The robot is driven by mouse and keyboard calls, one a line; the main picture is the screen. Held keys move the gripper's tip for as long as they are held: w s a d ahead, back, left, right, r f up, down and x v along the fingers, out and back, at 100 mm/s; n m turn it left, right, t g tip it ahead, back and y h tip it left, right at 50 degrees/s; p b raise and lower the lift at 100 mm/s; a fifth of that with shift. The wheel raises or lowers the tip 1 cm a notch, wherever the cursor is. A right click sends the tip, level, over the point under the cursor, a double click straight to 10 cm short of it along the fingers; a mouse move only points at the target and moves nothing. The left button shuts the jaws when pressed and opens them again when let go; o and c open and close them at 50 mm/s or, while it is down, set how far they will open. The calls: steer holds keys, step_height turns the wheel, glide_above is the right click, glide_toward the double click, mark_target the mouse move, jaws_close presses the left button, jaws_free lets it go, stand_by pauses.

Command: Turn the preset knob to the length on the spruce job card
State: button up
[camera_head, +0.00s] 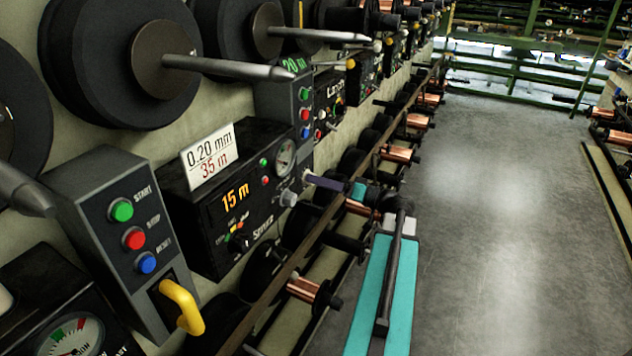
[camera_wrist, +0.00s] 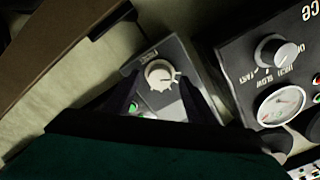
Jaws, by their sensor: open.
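The spruce job card (camera_head: 210,157), white, reads 0.20 mm and 35 m. It stands on the black Spruce machine (camera_head: 232,245), whose orange display (camera_head: 235,196) reads 15 m. A tall grey control box (camera_head: 285,105) right of it has coloured buttons and a green display (camera_head: 292,65) that appears to read 20 m. In the wrist view, the pale preset knob (camera_wrist: 159,74) sits on a grey panel, its label upside down. My gripper (camera_wrist: 158,86) is open, with one dark finger either side of the knob; contact is unclear. In the head view my gripper (camera_head: 322,183) is small beside the control box.
The Spruce machine's dial (camera_wrist: 280,105) and speed knob (camera_wrist: 280,52) are close on the wrist view's right. A brown rail (camera_head: 345,195) and copper spools (camera_head: 302,289) run along the wall. Another control box (camera_head: 125,240) stands near left. The aisle floor (camera_head: 500,220) is clear.

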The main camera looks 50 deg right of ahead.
steer(key=shift+x, duration=0.8)
steer(key=c, duration=1)
steer(key=shift+c, duration=0.2)
